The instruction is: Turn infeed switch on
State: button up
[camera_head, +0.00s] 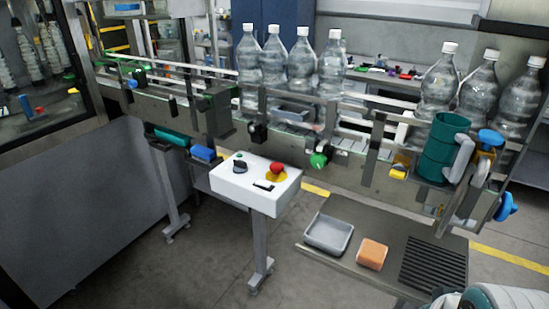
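A white control box (255,182) stands on a grey post in the middle of the view, in front of the conveyor. On its top are a black rotary switch (240,167), a small green button or lamp (238,155), a red mushroom button (277,168) on a yellow disc, and a small black part near the front edge. I cannot read any label, so I cannot tell for sure which is the infeed switch. The black switch's setting is too small to tell. Part of my arm (495,298) shows at the bottom right corner. My gripper is not in view.
A conveyor (345,175) with several clear bottles (330,67) runs behind the box. A low shelf (330,262) at the front right holds a grey tray (328,236) and an orange block (372,254). A glass-fronted machine stands at left. Floor in front of the box is clear.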

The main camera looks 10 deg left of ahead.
aim_at(239, 166)
jog(key=i+j, duration=0.15)
jog(key=j, duration=0.2)
jog(key=i+j, duration=0.1)
jog(key=j, duration=0.2)
jog(key=i+j, duration=0.15)
jog(key=j, duration=0.2)
jog(key=i+j, duration=0.15)
jog(key=j, duration=0.2)
jog(key=u, duration=0.05)
